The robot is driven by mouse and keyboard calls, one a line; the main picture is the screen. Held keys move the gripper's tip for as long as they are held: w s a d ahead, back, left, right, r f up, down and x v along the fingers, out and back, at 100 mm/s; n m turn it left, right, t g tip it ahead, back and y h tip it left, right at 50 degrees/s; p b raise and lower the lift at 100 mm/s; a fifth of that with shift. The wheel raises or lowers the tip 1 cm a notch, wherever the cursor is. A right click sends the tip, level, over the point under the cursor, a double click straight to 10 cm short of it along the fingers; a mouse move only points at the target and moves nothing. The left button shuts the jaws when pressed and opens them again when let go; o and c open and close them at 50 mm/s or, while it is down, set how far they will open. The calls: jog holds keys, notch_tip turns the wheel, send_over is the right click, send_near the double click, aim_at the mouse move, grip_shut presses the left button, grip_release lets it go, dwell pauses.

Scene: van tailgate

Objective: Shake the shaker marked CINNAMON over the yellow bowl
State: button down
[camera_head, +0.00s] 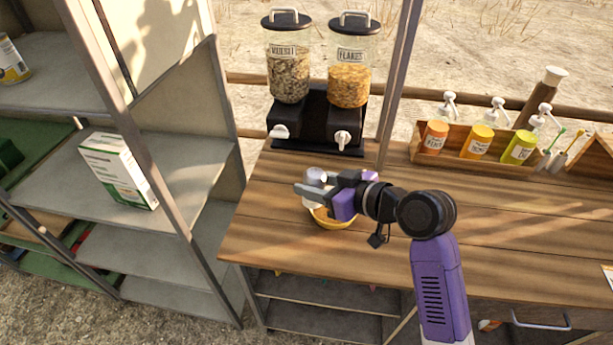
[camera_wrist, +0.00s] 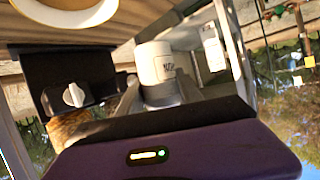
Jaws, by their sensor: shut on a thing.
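My gripper (camera_head: 318,190) is shut on a white shaker (camera_head: 314,175), above the wooden counter beside the dispensers. In the wrist view the shaker (camera_wrist: 157,65) is between the fingers, with a grey end toward the palm. Dark lettering shows on its side, too small and cut off to read surely. The yellow bowl (camera_head: 332,223) stands on the counter just below my gripper, partly hidden by it. Its rim also shows at the top left of the wrist view (camera_wrist: 75,22). Whether the shaker is upright or turned over is not clear.
Two dispensers, one of flakes (camera_head: 350,75), stand behind the bowl. A wooden rack (camera_head: 410,150) with several coloured jars and pump bottles is at the back right. A metal post (camera_head: 397,85) rises between them. Shelves with a white-green box (camera_head: 118,172) are left.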

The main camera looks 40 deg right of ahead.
jog(key=shift+w+d+f+m+y+p, duration=0.1)
jog(key=shift+d+f+m+y+p, duration=0.2)
jog(key=shift+m, duration=0.2)
jog(key=shift+d+f+m+y+p, duration=0.1)
jog(key=shift+d+f+m+y, duration=0.15)
jog(key=shift+m+y, duration=0.2)
jog(key=d+f+m+t+y, duration=0.2)
jog(key=m+y, duration=0.1)
jog(key=m, duration=0.5)
jog(key=d+f+m+t+y+p, duration=0.1)
jog(key=d+f+m+y, duration=0.1)
jog(key=m, duration=0.6)
jog(key=shift+w+d+f+t+y, duration=0.3)
jog(key=shift+f+t+y, duration=0.15)
jog(key=shift+y, duration=0.4)
notch_tip(320, 180, up, 5)
jog(key=p, duration=0.4)
jog(key=shift+f, duration=0.1)
notch_tip(320, 180, down, 5)
jog(key=b, duration=0.4)
